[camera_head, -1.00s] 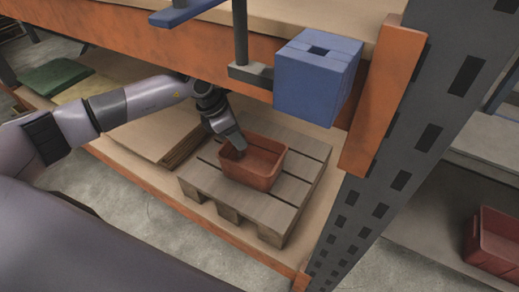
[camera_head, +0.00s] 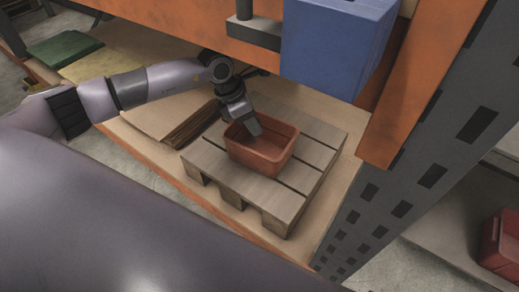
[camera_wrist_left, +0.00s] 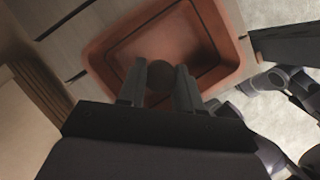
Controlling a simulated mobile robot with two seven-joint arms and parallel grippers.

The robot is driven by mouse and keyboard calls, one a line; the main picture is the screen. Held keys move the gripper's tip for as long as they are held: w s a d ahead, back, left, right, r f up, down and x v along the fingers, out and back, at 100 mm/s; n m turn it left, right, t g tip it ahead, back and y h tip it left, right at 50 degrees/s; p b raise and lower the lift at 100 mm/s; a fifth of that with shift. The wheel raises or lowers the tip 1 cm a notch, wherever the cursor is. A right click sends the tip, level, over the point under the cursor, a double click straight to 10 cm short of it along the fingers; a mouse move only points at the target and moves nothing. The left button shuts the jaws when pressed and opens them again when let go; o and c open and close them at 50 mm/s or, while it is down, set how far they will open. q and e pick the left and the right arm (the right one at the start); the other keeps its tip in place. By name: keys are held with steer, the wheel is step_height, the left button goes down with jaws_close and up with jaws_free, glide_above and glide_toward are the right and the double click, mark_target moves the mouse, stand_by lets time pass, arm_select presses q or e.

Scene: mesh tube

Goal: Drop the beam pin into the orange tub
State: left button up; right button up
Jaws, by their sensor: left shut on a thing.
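The orange tub (camera_head: 262,160) is an open, reddish-orange box standing on a wooden pallet on the lower shelf. It also shows in the left wrist view (camera_wrist_left: 219,82), beyond my fingers. My left gripper (camera_head: 255,129) points down over the tub's opening. In the left wrist view its two fingers (camera_wrist_left: 160,88) are closed on a round, dark brown end, which I take to be the beam pin (camera_wrist_left: 160,75). The rest of the pin is hidden, and the pin cannot be made out in the head view. My right gripper is not in view.
The wooden pallet (camera_head: 215,165) carries the tub. A blue box (camera_head: 333,45) and an orange shelf beam hang close above on the right. A grey perforated upright (camera_head: 430,150) stands right of the pallet. Another red tub (camera_head: 500,245) is at far right.

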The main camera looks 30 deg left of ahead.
arm_select(q)
steer(key=shift+f, duration=0.2)
steer(key=o, duration=1.1)
steer(key=shift+v, duration=3.6)
steer(key=shift+w, duration=0.1)
